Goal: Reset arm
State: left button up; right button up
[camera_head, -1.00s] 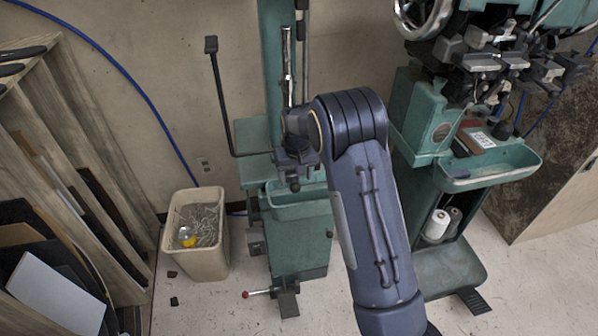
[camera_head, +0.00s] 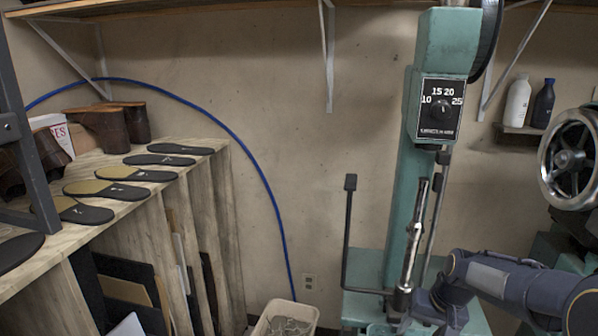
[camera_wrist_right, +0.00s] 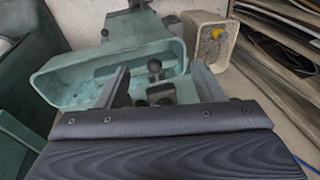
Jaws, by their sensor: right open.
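My right arm (camera_head: 510,285) comes in from the lower right in the head view. Its gripper (camera_head: 428,312) is by the foot of the green machine's upright metal post (camera_head: 412,235), and whether they touch is unclear. In the right wrist view the right gripper (camera_wrist_right: 160,85) has its two fingers spread apart. A dark ball-topped lever (camera_wrist_right: 154,68) shows between the fingers, and no object is gripped. The green tray (camera_wrist_right: 60,85) of the machine lies beyond the fingers. My left gripper is in neither view.
The green machine column (camera_head: 432,55) carries a numbered dial (camera_head: 440,107). A bent black lever (camera_head: 348,235) stands left of it. A wooden rack (camera_head: 160,215) with soles (camera_head: 125,173) is at left. A waste bin (camera_head: 290,315) sits low, and a handwheel (camera_head: 570,160) is at right.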

jog(key=s+a+r+t+y, duration=0.15)
jog(key=s+r, duration=0.25)
jog(key=s, duration=0.4)
jog(key=s+a+r+t+y, duration=0.1)
jog(key=s+a+r, duration=0.25)
jog(key=s, duration=0.45)
jog(key=s+a+n, duration=0.1)
jog(key=s+a, duration=0.2)
jog(key=s, duration=0.7)
jog(key=shift+s+f+n+t+h, duration=0.2)
jog(key=shift+f+n+t+h, duration=0.15)
jog(key=shift+f+n+t, duration=0.1)
